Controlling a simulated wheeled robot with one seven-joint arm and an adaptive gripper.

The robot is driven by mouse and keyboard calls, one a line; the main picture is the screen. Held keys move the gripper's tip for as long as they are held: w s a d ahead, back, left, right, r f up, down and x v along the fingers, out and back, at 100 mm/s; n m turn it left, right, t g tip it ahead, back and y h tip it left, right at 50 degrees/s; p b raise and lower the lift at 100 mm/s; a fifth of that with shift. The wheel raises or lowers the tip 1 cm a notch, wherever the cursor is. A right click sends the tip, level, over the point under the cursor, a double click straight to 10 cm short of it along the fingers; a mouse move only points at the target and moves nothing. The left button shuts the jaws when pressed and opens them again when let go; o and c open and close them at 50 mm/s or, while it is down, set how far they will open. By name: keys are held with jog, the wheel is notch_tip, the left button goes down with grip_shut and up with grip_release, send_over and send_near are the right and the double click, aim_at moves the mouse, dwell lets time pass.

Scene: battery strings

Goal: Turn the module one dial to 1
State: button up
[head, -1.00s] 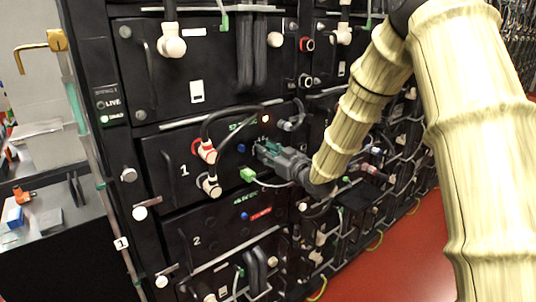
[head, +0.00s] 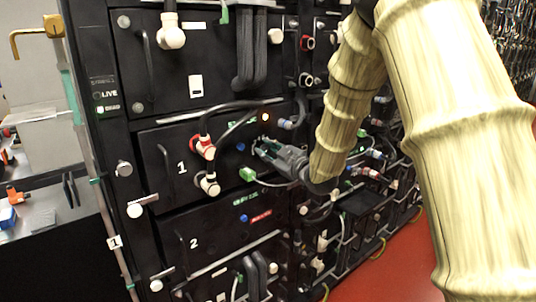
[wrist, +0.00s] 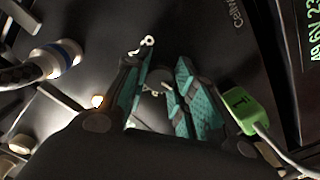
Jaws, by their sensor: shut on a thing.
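Module one is the black panel marked 1 (head: 181,168) in the rack, in the middle of the head view. My gripper (head: 257,146) reaches in from the right, its fingertips at the right part of that panel. In the wrist view, my gripper's teal-padded fingers (wrist: 158,88) stand on both sides of a small dial (wrist: 154,93) and are shut on it. The dial is mostly hidden in shadow between the fingers. White marks show by the fingertips, but I cannot read the dial's setting.
A green plug (wrist: 241,108) with a cable sits close to the right finger. A cable connector (wrist: 62,56) is at the left. Module two (head: 194,243) is below.

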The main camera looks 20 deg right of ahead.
jog(key=o, duration=1)
jog(key=shift+c, duration=0.2)
jog(key=shift+o, duration=0.2)
jog(key=shift+s+d+f, duration=0.2)
jog(key=shift+s+f, duration=0.1)
jog(key=shift+s, duration=0.1)
jog(key=shift+o, duration=0.3)
jog(key=r+v, duration=0.1)
jog(key=v, duration=0.6)
jog(key=shift+s, duration=0.25)
jog(key=v, duration=0.3)
jog(key=shift+s+d+f, duration=0.15)
jog(key=shift+s+f, duration=0.1)
